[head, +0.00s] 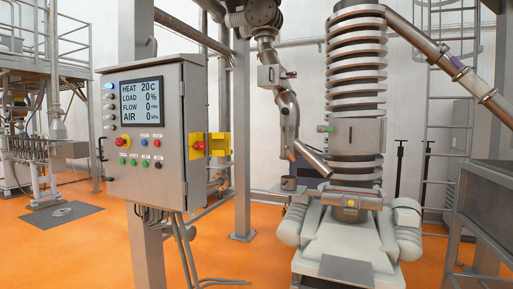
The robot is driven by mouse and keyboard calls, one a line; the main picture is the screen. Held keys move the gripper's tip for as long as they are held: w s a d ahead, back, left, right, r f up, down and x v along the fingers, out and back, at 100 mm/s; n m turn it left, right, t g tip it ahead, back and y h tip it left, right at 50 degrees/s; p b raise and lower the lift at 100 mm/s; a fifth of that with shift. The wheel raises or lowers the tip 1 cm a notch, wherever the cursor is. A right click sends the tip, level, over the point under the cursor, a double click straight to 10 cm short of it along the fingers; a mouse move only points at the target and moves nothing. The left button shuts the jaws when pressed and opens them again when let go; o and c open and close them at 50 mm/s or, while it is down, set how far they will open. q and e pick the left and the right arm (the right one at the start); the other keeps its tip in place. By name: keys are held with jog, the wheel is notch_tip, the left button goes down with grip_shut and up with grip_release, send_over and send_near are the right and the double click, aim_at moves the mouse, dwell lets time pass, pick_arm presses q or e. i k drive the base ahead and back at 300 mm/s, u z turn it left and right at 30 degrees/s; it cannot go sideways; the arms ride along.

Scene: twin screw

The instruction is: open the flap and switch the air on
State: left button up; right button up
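A grey control cabinet (174,110) stands at centre left. Its screen (140,102) reads HEAT 20 C, LOAD 0 %, FLOW 0 and AIR 0. Below the screen are a large red button (120,142) and several small coloured buttons. On the cabinet's right side is a yellow housing (218,143) with a red knob (199,145). The ribbed column (356,75) carries a rectangular plate (351,133) with a small green part (326,128) at its left. I cannot tell which part is the flap or which control is for air. Neither gripper is in view.
Curved metal pipework (283,100) hangs left of the column. The pale machine base (350,235) stands on the orange floor (250,262). Cables (183,250) run down below the cabinet. A metal hopper or frame (490,190) is at the right edge. The floor between cabinet and machine looks mostly clear.

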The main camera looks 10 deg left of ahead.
aim_at(200, 145)
jog(key=z, duration=0.35)
jog(key=i, duration=1.3)
jog(key=u, duration=0.55)
